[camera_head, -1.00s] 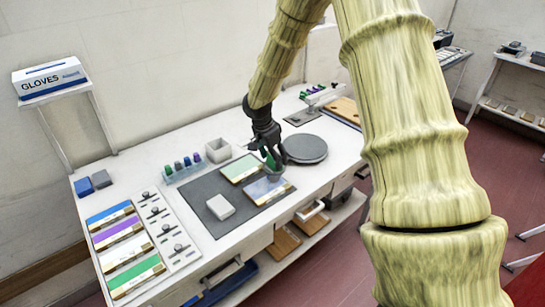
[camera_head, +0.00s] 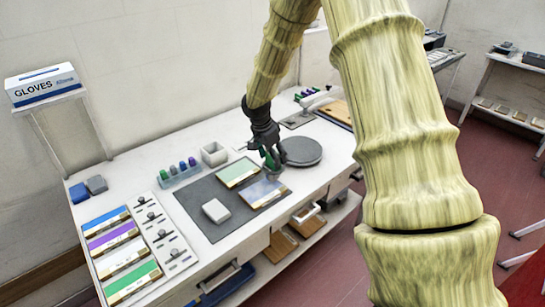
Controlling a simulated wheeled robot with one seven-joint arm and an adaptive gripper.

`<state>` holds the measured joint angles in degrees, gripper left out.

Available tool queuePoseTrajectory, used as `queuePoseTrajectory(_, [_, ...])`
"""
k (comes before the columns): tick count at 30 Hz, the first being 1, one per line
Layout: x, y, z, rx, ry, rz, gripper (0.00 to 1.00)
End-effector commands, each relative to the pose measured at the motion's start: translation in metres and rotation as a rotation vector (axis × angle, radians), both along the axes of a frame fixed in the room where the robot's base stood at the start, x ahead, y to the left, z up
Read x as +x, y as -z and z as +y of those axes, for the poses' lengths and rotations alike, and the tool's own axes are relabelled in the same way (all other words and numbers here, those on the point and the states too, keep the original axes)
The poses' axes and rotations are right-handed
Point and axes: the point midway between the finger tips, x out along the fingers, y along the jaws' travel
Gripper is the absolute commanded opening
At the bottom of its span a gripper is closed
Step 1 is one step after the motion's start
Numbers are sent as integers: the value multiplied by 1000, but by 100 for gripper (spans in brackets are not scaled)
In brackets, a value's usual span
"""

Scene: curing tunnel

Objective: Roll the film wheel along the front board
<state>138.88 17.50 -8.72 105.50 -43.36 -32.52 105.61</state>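My gripper (camera_head: 270,160) is at the far right corner of the front board, above the work table, fingers pointing down. It appears shut on a green-handled tool, which I take for the film wheel (camera_head: 267,158). The fingers hide much of it. A greyish lower part shows just under the fingers, at the board's corner; I cannot tell whether it touches the board. The front board (camera_head: 261,195) is a blue-grey panel with a pale edge, lying flat on a dark grey mat (camera_head: 195,193). A similar green board (camera_head: 237,172) lies behind it.
A white block (camera_head: 216,211) sits on the mat left of the front board. A round grey disc (camera_head: 303,151) is right of my gripper. A rack of coloured-top bottles (camera_head: 179,173) and a white cup (camera_head: 214,154) stand behind the mat. Coloured strips (camera_head: 113,237) lie at the left.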

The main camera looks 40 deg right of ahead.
Motion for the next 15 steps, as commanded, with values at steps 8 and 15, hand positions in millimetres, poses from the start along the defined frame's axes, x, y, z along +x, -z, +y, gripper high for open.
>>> queuePoseTrajectory(8, [1, -17, 0, -1, 0, -1, 32])
queuePoseTrajectory(15, [0, -30, 0, -1, 2, -2, 32])
